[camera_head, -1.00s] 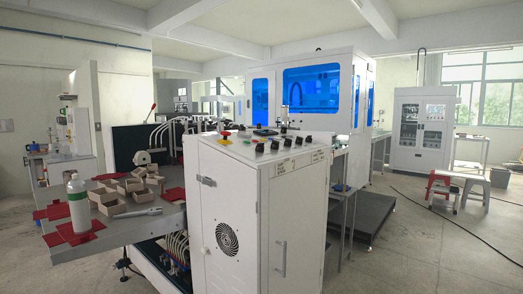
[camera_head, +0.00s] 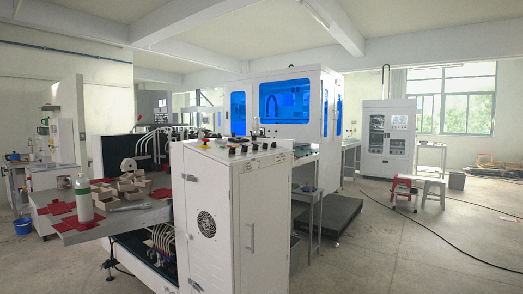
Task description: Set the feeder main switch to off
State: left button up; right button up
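A white control cabinet (camera_head: 221,230) stands in the middle front, with a fan grille and a vertical door handle. Its sloped top panel (camera_head: 225,157) carries a row of several dark knobs or switches. Small coloured parts sit at its left end. The labels are too small to read, so I cannot tell which one is the feeder main switch or how it is set. Neither of my grippers shows in the head view.
A grey table (camera_head: 130,220) left of the cabinet bears a white-green bottle (camera_head: 83,200), cardboard boxes (camera_head: 130,186) and red sheets. A blue-windowed machine (camera_head: 290,100) stands behind. A stool (camera_head: 405,186) and floor cables lie right. Open floor (camera_head: 400,250) lies at front right.

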aim_at(232, 151)
jog(key=z, duration=0.45)
jog(key=i, duration=0.85)
